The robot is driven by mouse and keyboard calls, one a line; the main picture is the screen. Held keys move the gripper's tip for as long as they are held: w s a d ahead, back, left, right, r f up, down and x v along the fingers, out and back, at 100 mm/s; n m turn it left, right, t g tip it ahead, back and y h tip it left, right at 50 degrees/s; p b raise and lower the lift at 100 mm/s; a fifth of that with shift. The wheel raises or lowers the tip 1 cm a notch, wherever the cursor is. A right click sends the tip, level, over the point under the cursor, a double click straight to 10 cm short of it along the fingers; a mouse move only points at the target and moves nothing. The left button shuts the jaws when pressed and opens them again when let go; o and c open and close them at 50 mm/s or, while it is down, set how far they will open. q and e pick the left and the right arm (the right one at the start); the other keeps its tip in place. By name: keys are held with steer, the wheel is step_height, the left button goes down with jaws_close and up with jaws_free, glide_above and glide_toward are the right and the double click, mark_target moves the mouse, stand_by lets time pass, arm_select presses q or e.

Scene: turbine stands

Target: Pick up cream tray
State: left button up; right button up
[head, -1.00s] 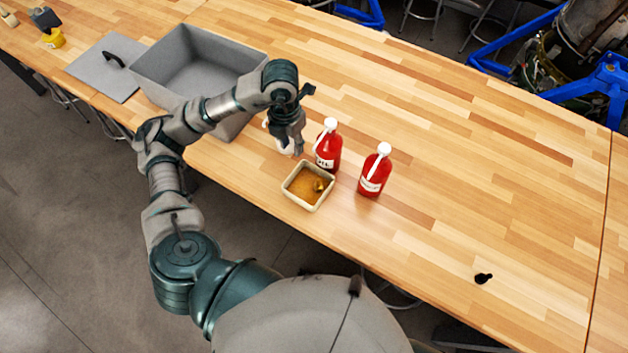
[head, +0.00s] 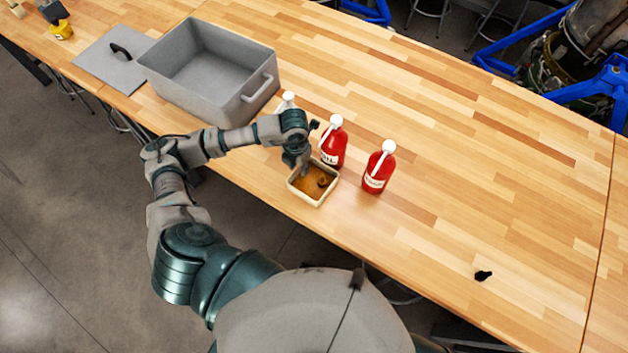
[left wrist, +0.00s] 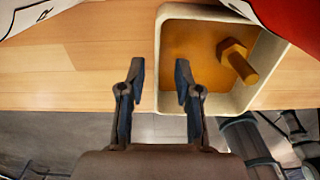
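The cream tray (head: 315,199) sits on the wooden table near its front edge. It holds a brown liquid or surface and a bolt (left wrist: 238,62), which shows large in the left wrist view. My left gripper (head: 304,172) is at the tray's back left side in the head view. In the left wrist view my left gripper (left wrist: 160,75) is open, its two fingers apart. The tray's left wall (left wrist: 160,50) lies between the fingers' lines, with the right finger over the tray's inside. I cannot tell whether the fingers touch the wall. My right gripper is not in view.
Two red bottles with white tops, one (head: 333,146) close behind the tray and one (head: 379,168) to its right. Another white top (head: 288,98) shows behind my arm. A grey bin (head: 262,95) and its lid (head: 90,62) stand left. The table's right is mostly clear.

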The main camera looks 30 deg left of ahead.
arm_select(q)
steer(key=shift+a+f, duration=0.15)
steer(key=shift+f, duration=0.6)
steer(key=shift+a+f, duration=0.1)
steer(key=shift+a, duration=0.1)
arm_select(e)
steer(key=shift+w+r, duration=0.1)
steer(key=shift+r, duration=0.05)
arm_select(q)
jaws_close()
steer(key=shift+d, duration=0.15)
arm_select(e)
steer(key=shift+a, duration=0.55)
arm_select(q)
steer(key=shift+r, duration=0.2)
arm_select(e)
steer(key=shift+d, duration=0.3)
